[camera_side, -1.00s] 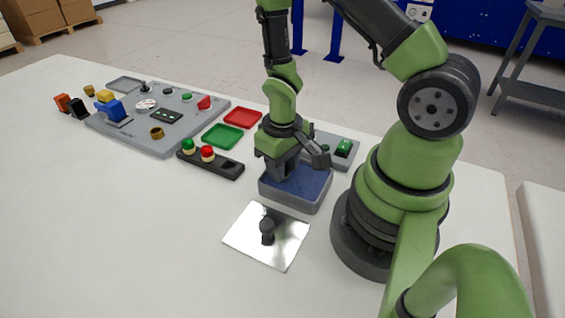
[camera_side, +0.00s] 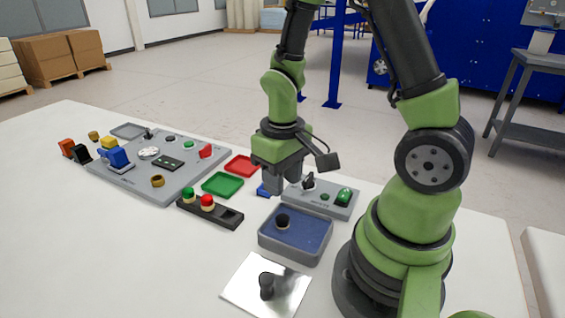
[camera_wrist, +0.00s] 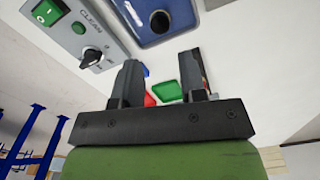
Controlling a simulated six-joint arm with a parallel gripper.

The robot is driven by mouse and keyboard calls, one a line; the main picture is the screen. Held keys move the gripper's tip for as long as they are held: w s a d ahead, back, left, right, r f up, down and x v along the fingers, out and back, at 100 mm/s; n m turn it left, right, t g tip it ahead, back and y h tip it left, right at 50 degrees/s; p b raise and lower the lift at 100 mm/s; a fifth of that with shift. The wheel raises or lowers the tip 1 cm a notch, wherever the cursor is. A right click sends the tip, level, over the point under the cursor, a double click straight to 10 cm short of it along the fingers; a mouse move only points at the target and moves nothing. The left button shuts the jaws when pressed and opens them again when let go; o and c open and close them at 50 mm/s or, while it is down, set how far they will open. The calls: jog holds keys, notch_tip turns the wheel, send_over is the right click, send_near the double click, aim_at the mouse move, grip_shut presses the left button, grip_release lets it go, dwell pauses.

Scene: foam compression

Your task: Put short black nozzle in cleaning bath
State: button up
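A short black nozzle (camera_side: 283,221) stands in the grey cleaning bath (camera_side: 312,252) with its blue inside. In the wrist view the nozzle (camera_wrist: 160,22) shows inside the bath (camera_wrist: 199,22) at the top. A second black nozzle (camera_side: 266,285) stands on the shiny plate at the front. My gripper (camera_side: 287,190) is raised above and behind the bath, clear of the nozzle. In the wrist view my gripper (camera_wrist: 162,84) has its fingers apart with nothing between them.
A grey control panel marked CLEAN (camera_wrist: 83,27) with a green switch and black knob stands behind the bath. Green (camera_side: 222,185) and red (camera_side: 241,166) trays and a black holder (camera_side: 225,215) lie to the left. The shiny plate (camera_side: 243,288) lies in front.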

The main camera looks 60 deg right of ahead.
jog(key=s+a+r+t+y, duration=0.1)
jog(key=s+a+r+t, duration=0.2)
jog(key=r, duration=0.6)
jog(key=s+a+r+m+t+y, duration=0.1)
jog(key=s+a+r+t, duration=0.2)
jog(key=r, duration=0.7)
jog(key=shift+s+a+t, duration=0.15)
jog(key=shift+s+t, duration=0.2)
jog(key=shift+t, duration=0.25)
jog(key=shift+o, duration=0.4)
dwell(0.4)
